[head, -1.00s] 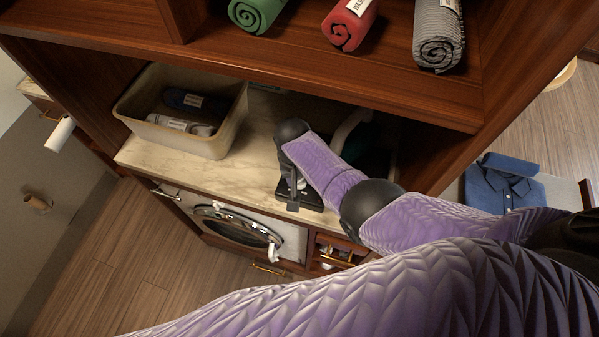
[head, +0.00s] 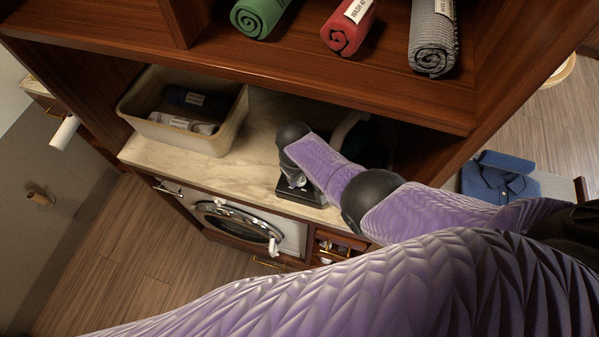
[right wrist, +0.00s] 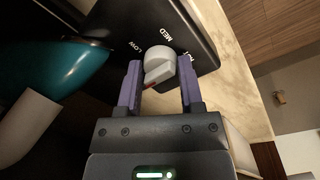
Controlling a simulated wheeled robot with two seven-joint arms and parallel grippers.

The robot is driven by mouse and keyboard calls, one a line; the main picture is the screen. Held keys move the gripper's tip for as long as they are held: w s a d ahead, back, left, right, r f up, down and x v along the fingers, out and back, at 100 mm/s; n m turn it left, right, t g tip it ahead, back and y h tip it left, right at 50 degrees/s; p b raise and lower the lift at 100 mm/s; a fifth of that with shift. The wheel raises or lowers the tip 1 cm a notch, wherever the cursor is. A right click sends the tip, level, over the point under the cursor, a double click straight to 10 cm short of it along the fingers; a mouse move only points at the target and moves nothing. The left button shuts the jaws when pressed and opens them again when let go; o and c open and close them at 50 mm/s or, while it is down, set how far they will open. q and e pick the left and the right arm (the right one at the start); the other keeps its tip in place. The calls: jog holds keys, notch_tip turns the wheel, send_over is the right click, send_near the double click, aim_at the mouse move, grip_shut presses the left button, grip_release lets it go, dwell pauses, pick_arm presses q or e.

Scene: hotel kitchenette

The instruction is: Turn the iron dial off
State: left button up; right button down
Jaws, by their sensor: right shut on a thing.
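My right gripper (right wrist: 160,92) is shut on the iron dial (right wrist: 158,64), a pale grey knob with a red mark, seen between its two purple fingers in the right wrist view. The dial sits on a black base (right wrist: 125,22) printed with LOW, MED and a third label partly hidden by a finger. The red mark is at the knob's near lower-left end, away from MED. The iron's teal body (right wrist: 50,75) is beside the base at left. In the head view my right gripper (head: 297,181) is over the base on the counter, largely hiding the dial. My left gripper is not in view.
A cream bin (head: 206,139) with rolled cloths stands on the marble counter (head: 160,152) at left. A wooden shelf (head: 330,85) with rolled towels overhangs the counter. A washer door (head: 237,222) and drawers are below. The counter between bin and gripper is clear.

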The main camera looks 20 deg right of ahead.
dwell(0.4)
jog(key=shift+c, duration=1.4)
grip_release()
jog(key=shift+a, duration=0.1)
notch_tip(320, 180, up, 10)
jog(key=p, duration=0.5)
jog(key=shift+s+a+p, duration=0.15)
jog(key=shift+a+p, duration=0.15)
jog(key=shift+p, duration=0.05)
jog(key=shift+f, duration=0.1)
